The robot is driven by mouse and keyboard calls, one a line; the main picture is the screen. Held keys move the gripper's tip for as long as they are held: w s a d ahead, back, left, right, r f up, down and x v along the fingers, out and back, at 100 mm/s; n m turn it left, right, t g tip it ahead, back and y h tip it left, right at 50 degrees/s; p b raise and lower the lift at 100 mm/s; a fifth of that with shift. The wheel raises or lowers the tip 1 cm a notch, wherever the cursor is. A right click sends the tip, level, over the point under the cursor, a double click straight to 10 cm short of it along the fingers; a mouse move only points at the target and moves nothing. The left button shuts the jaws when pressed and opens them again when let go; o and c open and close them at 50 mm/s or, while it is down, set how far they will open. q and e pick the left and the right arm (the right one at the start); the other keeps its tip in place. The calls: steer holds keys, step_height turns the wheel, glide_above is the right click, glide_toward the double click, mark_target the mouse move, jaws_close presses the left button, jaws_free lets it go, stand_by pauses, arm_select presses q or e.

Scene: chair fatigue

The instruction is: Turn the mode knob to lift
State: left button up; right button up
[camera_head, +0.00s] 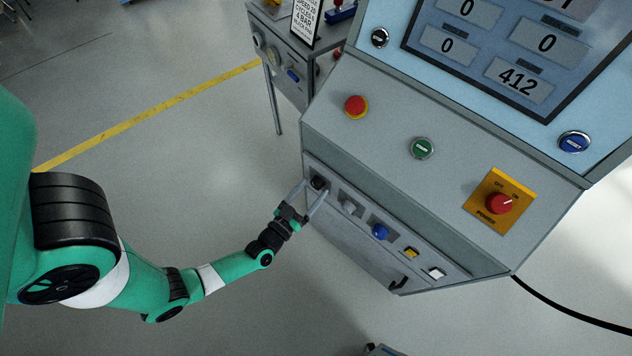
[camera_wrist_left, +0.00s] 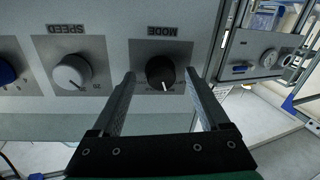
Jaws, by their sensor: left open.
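The mode knob (camera_head: 318,183) is a black round knob at the left end of the lower front panel of the grey console. In the left wrist view the mode knob (camera_wrist_left: 161,72) sits under the upside-down word MODE, with a white pointer line toward the bottom of the picture. My left gripper (camera_head: 309,196) is open, with one finger on each side of the knob. In the left wrist view my left gripper (camera_wrist_left: 158,85) shows both fingers apart from the knob, with gaps on each side. My right gripper is in neither view.
A grey speed knob (camera_wrist_left: 72,74) is beside the mode knob. A blue knob (camera_head: 380,232), yellow button (camera_head: 411,253) and white button (camera_head: 436,273) continue along the panel. Above are a red button (camera_head: 356,106), green button (camera_head: 422,148) and red power switch (camera_head: 499,204). Another bench (camera_head: 290,68) stands behind.

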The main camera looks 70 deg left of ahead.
arm_select(q)
steer(key=shift+w+a, duration=0.2)
steer(key=shift+s+d, duration=0.1)
steer(key=shift+c, duration=1.3)
jaws_close()
